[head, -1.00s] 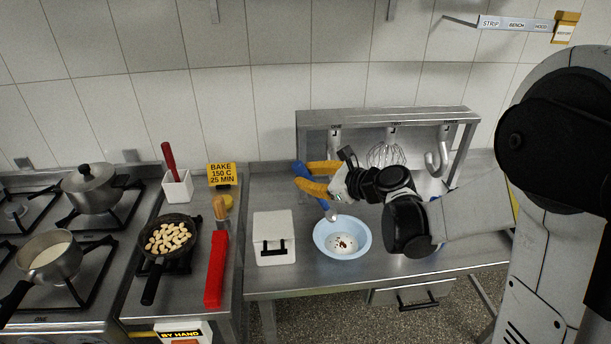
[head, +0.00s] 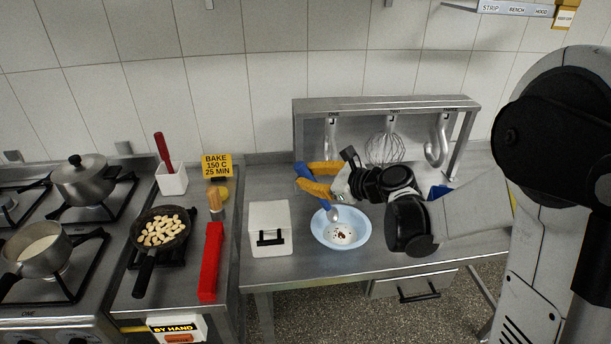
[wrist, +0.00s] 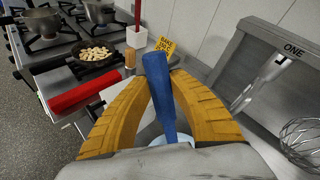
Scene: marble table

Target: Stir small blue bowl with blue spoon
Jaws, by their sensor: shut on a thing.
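The small blue bowl (head: 326,238) stands on the steel bench and holds white contents with dark bits. My gripper (head: 314,180) has yellow fingers shut on the blue spoon (head: 315,196). The spoon slants down, and its metal end reaches into the bowl; I cannot tell whether it touches the contents. In the wrist view the blue spoon handle (wrist: 160,88) stands between the yellow fingers of my gripper (wrist: 165,85). Only a sliver of the bowl shows there, behind the spoon.
A metal rack (head: 385,106) with a hanging whisk (head: 385,149) is behind. A pan (head: 160,230) of nuts and a red bar (head: 210,262) are further left. The bench front by the bowl is clear.

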